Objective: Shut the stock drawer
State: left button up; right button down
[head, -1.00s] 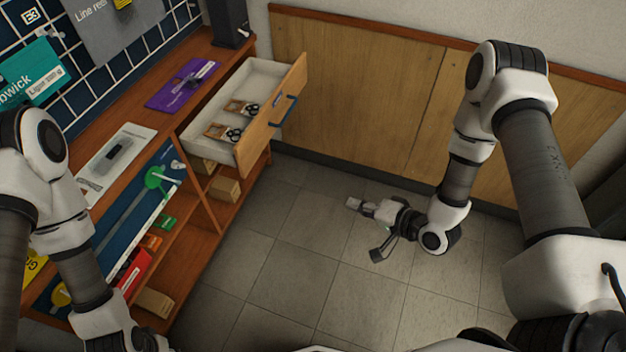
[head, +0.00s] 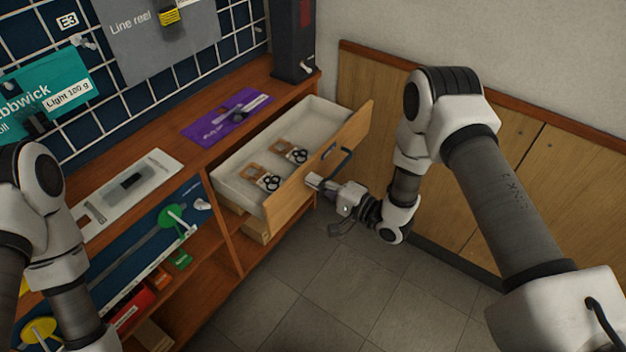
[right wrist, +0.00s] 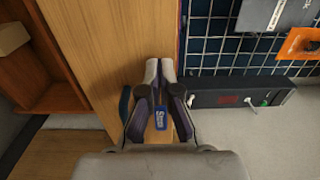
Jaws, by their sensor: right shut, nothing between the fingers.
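The stock drawer (head: 288,203) is pulled out of the wooden bench, with a pale inside and a plywood front. A dark blue bar handle (head: 333,162) is on its front. Two small card packs with black rings (head: 292,151) lie inside. My right gripper (head: 312,180) is shut and empty, its tips at the outer face of the drawer front, just below the handle; I cannot tell whether they touch. In the right wrist view the shut fingers (right wrist: 158,72) point along the plywood front, and a blue label (right wrist: 161,118) shows between them. My left gripper is out of view.
The bench top holds a purple card (head: 228,117), a white tray (head: 128,190) and a dark upright box (head: 294,40). Open shelves with boxes (head: 128,308) are below. A plywood-panelled wall (head: 470,170) stands at the right. The tiled floor in front is clear.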

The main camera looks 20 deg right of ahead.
jog(key=shift+w+a, duration=0.3)
